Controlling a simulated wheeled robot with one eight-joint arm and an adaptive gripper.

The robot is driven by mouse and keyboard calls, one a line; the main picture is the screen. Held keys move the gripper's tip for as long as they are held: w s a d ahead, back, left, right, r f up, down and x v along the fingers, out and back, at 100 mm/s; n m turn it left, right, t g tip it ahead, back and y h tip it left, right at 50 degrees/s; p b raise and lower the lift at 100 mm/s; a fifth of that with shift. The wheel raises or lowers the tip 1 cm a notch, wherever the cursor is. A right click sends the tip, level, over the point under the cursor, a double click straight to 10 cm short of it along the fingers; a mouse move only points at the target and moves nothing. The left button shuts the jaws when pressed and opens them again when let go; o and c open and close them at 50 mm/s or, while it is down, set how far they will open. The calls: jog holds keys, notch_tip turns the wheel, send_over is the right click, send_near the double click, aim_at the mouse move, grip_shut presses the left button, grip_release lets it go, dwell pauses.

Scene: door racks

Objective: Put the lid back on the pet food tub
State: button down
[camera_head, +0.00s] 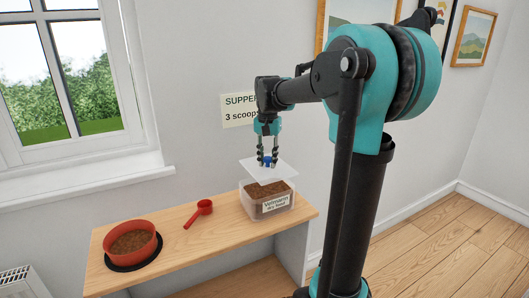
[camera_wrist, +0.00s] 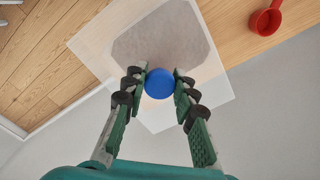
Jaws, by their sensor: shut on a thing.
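The pet food tub (camera_head: 267,205) is a clear box with brown kibble and a white label, standing at the right end of the wooden bench. The lid (camera_head: 261,169) is a pale translucent square with a blue knob (camera_wrist: 159,83). My gripper (camera_head: 267,161) points down over the tub and is shut on the blue knob. The lid hangs just above the tub's open top, and kibble shows below it. In the wrist view the lid (camera_wrist: 213,88) spreads beyond both fingers, and the kibble is a blurred dark patch through it. The exact gap to the rim is hard to tell.
A red scoop (camera_head: 201,211) lies on the bench (camera_head: 175,228) left of the tub. A red bowl (camera_head: 132,241) of kibble sits on a dark round mat at the left. A wall and a sign (camera_head: 239,111) are behind the tub.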

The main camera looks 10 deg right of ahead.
jog(key=shift+w+f, duration=0.25)
jog(key=shift+f, duration=2.95)
jog(key=shift+s+f, duration=0.15)
jog(key=c, duration=0.6)
grip_release()
jog(key=shift+c, duration=0.2)
jog(key=shift+r, duration=3.5)
